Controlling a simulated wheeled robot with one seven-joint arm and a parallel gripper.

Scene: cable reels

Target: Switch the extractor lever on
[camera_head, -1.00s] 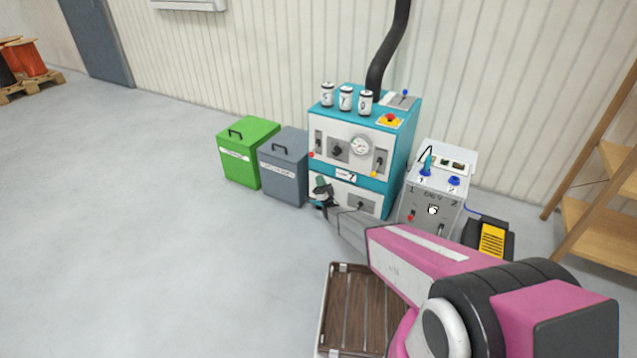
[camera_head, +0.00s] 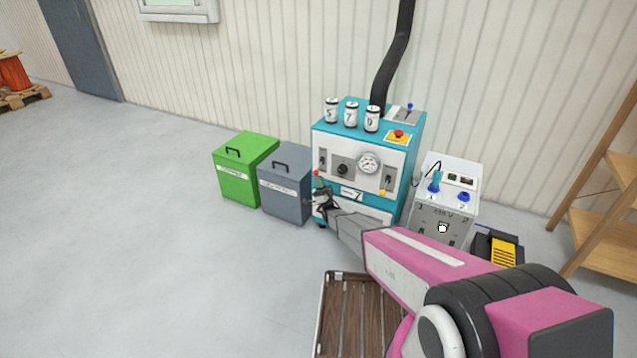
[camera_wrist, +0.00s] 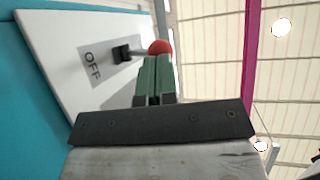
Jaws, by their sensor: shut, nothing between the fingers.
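The teal machine (camera_head: 408,160) has a white front panel with a red-knobbed lever (camera_head: 316,173) at its left edge. In the wrist view this lever's red ball (camera_wrist: 160,47) is close up, with a black hub and the word OFF beside it. My gripper (camera_head: 322,192) is at the panel's left side, just below the red knob. Its green fingers (camera_wrist: 154,62) are shut and empty, with their tips at or very near the ball; contact is unclear. A blue-knobbed lever (camera_head: 410,106) stands on the machine's top near the black hose. I cannot read which lever is marked extractor.
Green (camera_head: 240,175) and grey (camera_head: 285,190) bins stand left of the machine. A grey control box (camera_head: 455,185) stands to its right, then a wooden shelf (camera_head: 600,215). A slatted wooden tray (camera_head: 350,310) is below my arm. Floor at left is clear.

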